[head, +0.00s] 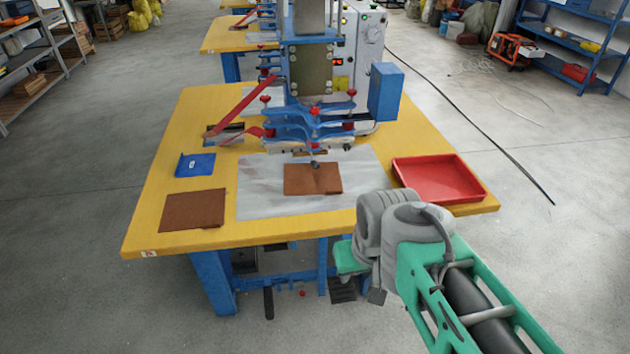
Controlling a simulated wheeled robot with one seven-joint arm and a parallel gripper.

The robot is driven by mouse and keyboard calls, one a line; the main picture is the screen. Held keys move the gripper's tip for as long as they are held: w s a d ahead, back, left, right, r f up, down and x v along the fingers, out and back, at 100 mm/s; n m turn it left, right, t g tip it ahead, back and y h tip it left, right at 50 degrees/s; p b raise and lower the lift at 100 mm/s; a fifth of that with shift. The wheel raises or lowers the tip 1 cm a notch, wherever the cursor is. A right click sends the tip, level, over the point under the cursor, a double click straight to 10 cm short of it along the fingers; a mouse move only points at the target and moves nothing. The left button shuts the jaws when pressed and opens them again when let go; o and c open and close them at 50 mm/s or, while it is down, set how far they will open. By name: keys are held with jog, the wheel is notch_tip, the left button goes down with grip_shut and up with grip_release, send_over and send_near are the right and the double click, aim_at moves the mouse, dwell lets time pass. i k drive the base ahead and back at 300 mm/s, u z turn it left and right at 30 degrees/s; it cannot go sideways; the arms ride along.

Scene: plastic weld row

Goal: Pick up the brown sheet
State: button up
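A flat brown sheet (193,209) lies on the left front of the yellow table (165,240). A second brown sheet (313,179) lies on the grey metal plate (270,209) under the blue press head, seemingly with a small mark or fold near its middle. My arm reaches in from the lower right. Its end, with my gripper (359,285), hangs at the table's front edge, right of and nearer than both sheets. The fingers are small, dark and partly hidden by the wrist, so I cannot tell whether they are open. I see no sheet held there.
A blue press (308,70) with red-knobbed clamps stands over the plate. An empty-looking red tray (438,178) sits at the right of the table, and a small blue item (195,165) at the left. A black cable (480,110) crosses the floor at right.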

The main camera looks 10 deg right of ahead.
aim_at(301, 179)
jog(key=z, duration=1.55)
jog(key=i, duration=1.6)
jog(key=u, duration=4.1)
jog(key=i, duration=1)
jog(key=u, duration=0.05)
